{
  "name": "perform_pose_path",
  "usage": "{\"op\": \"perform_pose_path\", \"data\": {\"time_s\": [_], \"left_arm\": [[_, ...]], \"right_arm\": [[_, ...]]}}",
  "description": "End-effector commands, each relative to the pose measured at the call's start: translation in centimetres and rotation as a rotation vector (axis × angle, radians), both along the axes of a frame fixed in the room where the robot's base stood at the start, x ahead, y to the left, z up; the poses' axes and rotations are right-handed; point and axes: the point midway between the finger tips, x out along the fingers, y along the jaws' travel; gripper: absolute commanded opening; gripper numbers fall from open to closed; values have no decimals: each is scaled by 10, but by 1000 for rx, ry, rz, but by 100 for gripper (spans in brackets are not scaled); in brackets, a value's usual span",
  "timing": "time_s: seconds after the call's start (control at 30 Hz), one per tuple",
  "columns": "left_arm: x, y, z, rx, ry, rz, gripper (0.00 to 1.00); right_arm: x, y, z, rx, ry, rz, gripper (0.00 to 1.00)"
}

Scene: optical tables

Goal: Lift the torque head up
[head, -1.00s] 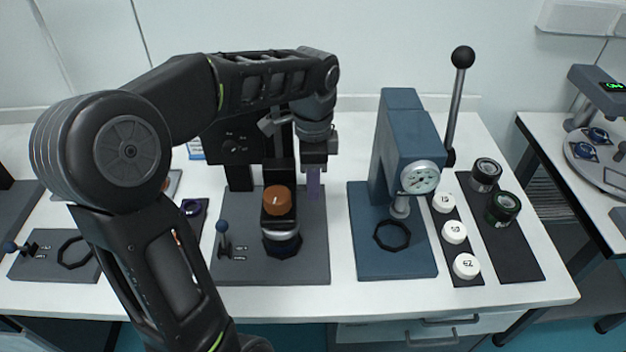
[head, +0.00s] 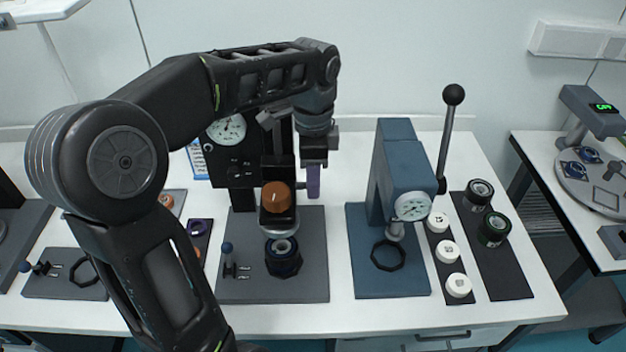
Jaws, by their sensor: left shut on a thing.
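The torque head (head: 279,216) is a black block with an orange knob (head: 277,196) on its front and a pale ring-shaped underside. It sits on the black column of the left tester, above its grey base (head: 235,291). A dark jar (head: 283,262) stands upright on the base under the head, its round mouth showing, with a small gap between them. My left gripper (head: 313,166) points down at the right of the head and is shut on a purple handle (head: 313,184). Its fingertips are partly hidden. My right gripper is not in view.
A blue press (head: 398,185) with a dial and black-knobbed lever stands to the right. Beside it are white discs (head: 453,252) and dark jars (head: 494,229) on mats. A small blue-knobbed lever (head: 228,260) stands left of the jar. My left arm covers the table's left part.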

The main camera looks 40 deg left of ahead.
Motion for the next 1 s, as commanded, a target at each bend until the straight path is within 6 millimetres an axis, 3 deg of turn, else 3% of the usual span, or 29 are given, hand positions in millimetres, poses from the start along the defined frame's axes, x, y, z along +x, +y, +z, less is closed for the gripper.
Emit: {"op": "perform_pose_path", "data": {"time_s": [0.1, 0.13, 0.37, 0.77, 0.93, 1.0], "left_arm": [[0, 0, -2, -1, 2, 1, 0], [0, 0, -2, -1, 2, 1, 31], [0, 0, -2, -1, 2, 1, 50], [1, 0, 5, 0, -1, 1, 51], [1, 0, 28, -1, -4, 0, 51], [0, 0, 47, 0, -1, 1, 51]], "right_arm": [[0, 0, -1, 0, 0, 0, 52], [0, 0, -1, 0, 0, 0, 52], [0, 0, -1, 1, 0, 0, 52], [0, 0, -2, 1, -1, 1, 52], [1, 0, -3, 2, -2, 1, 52], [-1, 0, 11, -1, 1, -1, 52]]}}
